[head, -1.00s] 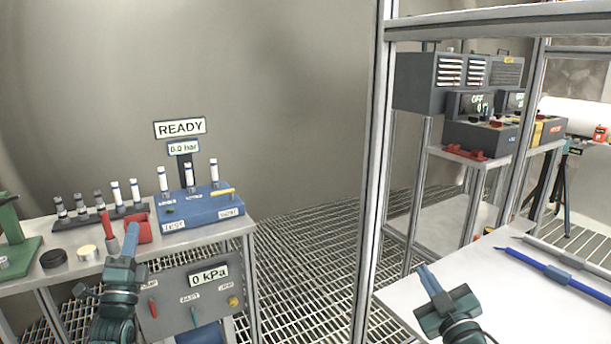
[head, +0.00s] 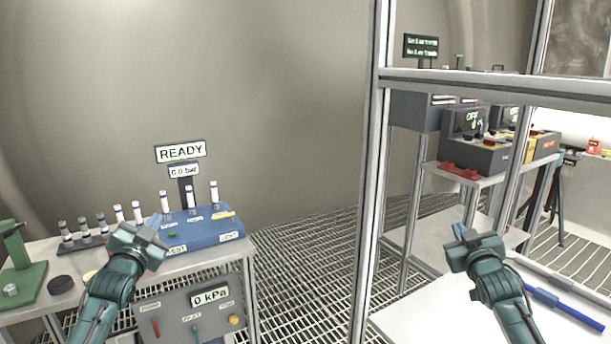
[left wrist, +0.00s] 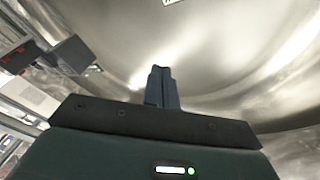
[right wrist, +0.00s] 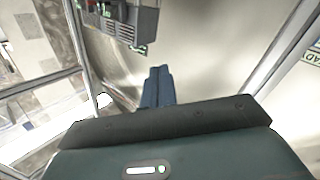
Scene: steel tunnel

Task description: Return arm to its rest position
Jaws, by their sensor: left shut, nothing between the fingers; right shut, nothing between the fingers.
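My left gripper (head: 158,226) is raised in front of the left bench in the head view. It is shut and empty, and it hides part of the bench top. In the left wrist view its fingers (left wrist: 162,87) are together with only the tunnel wall beyond. My right gripper (head: 460,232) is raised over the white table on the right, close to the metal frame. It is shut and empty. Its closed fingers (right wrist: 157,87) also show in the right wrist view.
The blue manifold (head: 209,230) with several white-capped tubes stands on the left bench under a READY sign (head: 181,151). A metal frame post (head: 372,190) stands between my arms. A blue bar (head: 565,303) lies on the white table (head: 440,322). Grating floor (head: 300,250) is open between.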

